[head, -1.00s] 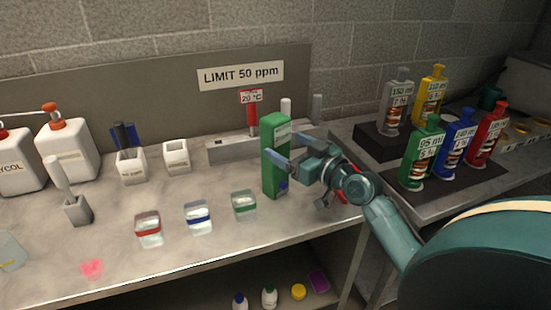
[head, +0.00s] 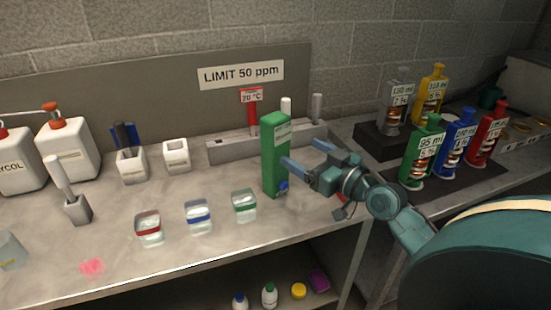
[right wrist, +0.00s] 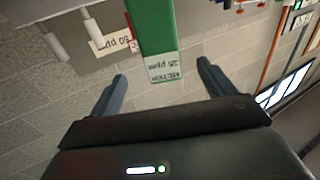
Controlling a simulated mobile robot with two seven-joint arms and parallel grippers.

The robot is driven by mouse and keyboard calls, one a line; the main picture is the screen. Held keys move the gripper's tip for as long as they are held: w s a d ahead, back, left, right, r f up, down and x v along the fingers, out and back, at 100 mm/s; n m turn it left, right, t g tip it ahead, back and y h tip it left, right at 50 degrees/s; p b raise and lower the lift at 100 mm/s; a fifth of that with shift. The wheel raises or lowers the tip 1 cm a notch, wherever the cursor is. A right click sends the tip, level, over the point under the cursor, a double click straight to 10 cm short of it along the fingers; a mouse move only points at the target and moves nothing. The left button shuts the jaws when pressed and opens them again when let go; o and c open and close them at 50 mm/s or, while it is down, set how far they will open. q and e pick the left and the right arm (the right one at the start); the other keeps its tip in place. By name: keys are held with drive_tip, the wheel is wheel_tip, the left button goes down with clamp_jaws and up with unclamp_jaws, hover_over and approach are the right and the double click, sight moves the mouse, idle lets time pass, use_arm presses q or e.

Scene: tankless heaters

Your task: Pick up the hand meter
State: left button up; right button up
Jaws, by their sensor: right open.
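The hand meter is a tall green box (head: 274,160) standing upright on the bench, with a pale label near its top. In the right wrist view its green body (right wrist: 152,25) hangs from the top edge, and its label reads upside down as a meter at 25 ppm. My right gripper (head: 302,155) is open and empty, just right of the meter, fingers pointing towards it. In the right wrist view the two fingers (right wrist: 162,75) are spread wide, with the meter's labelled end between their directions. My left gripper is not in view.
Three small jars with red (head: 149,228), blue (head: 199,217) and green (head: 244,205) bands stand left of the meter. A grey rack (head: 225,149) stands behind it. Coloured bottles (head: 458,140) stand on the right bench.

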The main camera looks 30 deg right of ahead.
drive_tip(key=w+a+r+n+t+y, duration=0.3)
drive_tip(key=a+r+n, duration=0.15)
drive_tip(key=r, duration=0.45)
drive_tip(key=w+a+r+n+t+y, duration=0.35)
drive_tip(key=r+n, duration=0.25)
drive_tip(key=r, duration=0.4)
drive_tip(key=s+a+r+n+g+y, duration=0.25)
drive_tip(key=a+n+g+y, duration=0.4)
drive_tip(key=n+g, duration=0.6)
drive_tip(key=s+a+r+n+g+y, duration=0.25)
drive_tip(key=a+n+g+y, duration=0.55)
drive_tip(key=n, duration=0.7)
drive_tip(key=m+h, duration=0.2)
drive_tip(key=h, duration=2.1)
approach(281, 117)
drive_tip(key=x, duration=0.7)
drive_tip(key=shift+f, duration=0.1)
drive_tip(key=x, duration=0.4)
drive_tip(key=p+x, duration=0.1)
drive_tip(key=x, duration=0.1)
drive_tip(key=shift+w+a, duration=0.35)
drive_tip(key=shift+t, duration=0.3)
